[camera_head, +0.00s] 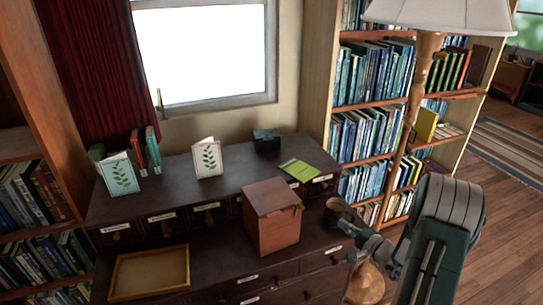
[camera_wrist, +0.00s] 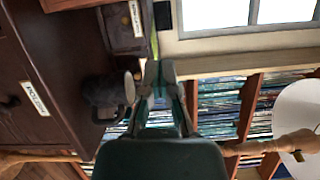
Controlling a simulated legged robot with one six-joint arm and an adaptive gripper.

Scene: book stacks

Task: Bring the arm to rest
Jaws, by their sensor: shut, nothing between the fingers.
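My arm reaches in from the lower right of the head view, over the right end of the dark wooden cabinet (camera_head: 130,242). My gripper (camera_head: 349,228) is beside a dark mug (camera_head: 334,209). In the wrist view my gripper (camera_wrist: 158,78) has its fingers together, with nothing between them. The mug also shows there (camera_wrist: 103,92), just left of the fingers and outside them. I cannot tell whether the fingers touch it.
A brown box (camera_head: 273,222) stands left of the mug. A wooden tray (camera_head: 150,273), two leaf-patterned cards (camera_head: 207,158) and a green booklet (camera_head: 299,170) are on the cabinet. A floor lamp (camera_head: 425,70) and full bookshelves (camera_head: 372,105) stand behind my arm. Floor at right is open.

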